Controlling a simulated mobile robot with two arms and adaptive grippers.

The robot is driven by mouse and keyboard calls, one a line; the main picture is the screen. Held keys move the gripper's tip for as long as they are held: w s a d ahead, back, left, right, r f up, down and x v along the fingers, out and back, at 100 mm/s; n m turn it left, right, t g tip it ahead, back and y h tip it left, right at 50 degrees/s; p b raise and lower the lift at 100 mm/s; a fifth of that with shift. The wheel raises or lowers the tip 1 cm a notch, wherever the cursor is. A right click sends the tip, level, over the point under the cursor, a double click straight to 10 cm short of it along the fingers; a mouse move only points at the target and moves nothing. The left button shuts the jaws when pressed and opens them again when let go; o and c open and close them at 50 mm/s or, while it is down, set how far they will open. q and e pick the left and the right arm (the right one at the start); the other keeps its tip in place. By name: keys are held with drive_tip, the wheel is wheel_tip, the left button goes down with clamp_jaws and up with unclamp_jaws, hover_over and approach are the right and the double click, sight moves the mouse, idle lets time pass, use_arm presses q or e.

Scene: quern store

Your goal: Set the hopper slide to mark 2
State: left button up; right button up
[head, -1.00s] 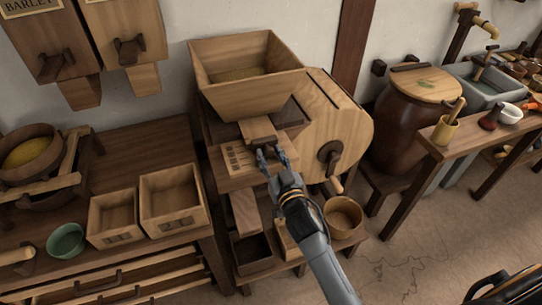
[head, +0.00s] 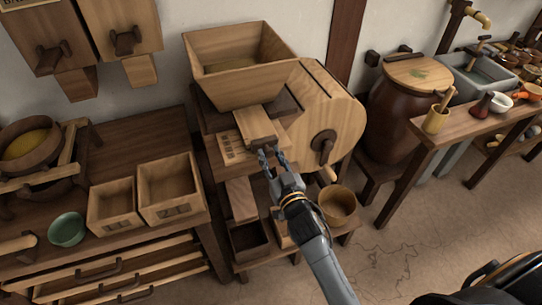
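The wooden hopper (head: 240,88) stands on the mill, with some grain-coloured fill inside. The hopper slide (head: 257,126) is a pale wooden tongue sticking out forward below it. A plate with dark marks (head: 231,149) lies along the slide's left side; the marks are too small to read. My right gripper (head: 270,155) is at the slide's front end, its two fingers around the end piece, which they partly hide. It looks shut on the slide. My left gripper is not in view.
The mill's round wooden housing (head: 325,115) with a crank (head: 323,147) is close on the right. A round wooden tub (head: 337,205) and a dark box (head: 249,240) are below. Two open wooden boxes (head: 170,190) stand on the left bench.

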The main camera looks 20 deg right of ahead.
drive_tip(key=o, duration=0.3)
drive_tip(key=shift+w+f, duration=0.1)
drive_tip(key=shift+w, duration=0.05)
drive_tip(key=shift+o, duration=0.5)
drive_tip(key=shift+s, duration=0.25)
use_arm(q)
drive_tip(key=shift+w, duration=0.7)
use_arm(e)
drive_tip(key=s, duration=1.2)
drive_tip(key=shift+d, duration=0.2)
